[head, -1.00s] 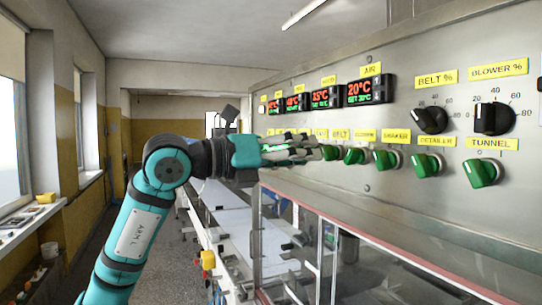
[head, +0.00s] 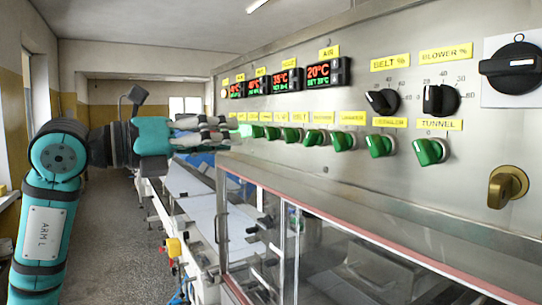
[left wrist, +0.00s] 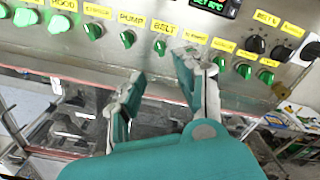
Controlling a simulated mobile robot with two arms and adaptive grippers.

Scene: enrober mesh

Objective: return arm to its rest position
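My left arm, teal and marked ARM L, comes in from the left in the head view. Its left gripper (head: 232,130) is beside the far end of the row of green knobs on the steel control panel (head: 400,220). In the left wrist view the two fingers of the left gripper (left wrist: 158,68) stand apart with nothing between them. The panel's PUMP knob (left wrist: 127,38) and BELT knob (left wrist: 160,46) show beyond the fingertips. I cannot tell how large the gap to the panel is. My right gripper is not in view.
The panel carries red-lit displays (head: 325,73), black dials (head: 440,99), a TUNNEL knob (head: 430,151) and a brass key switch (head: 507,187). Below it stands a clear-walled enclosure (head: 262,207) beside a white conveyor (head: 190,182). The grey floor (head: 120,215) on the left is open.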

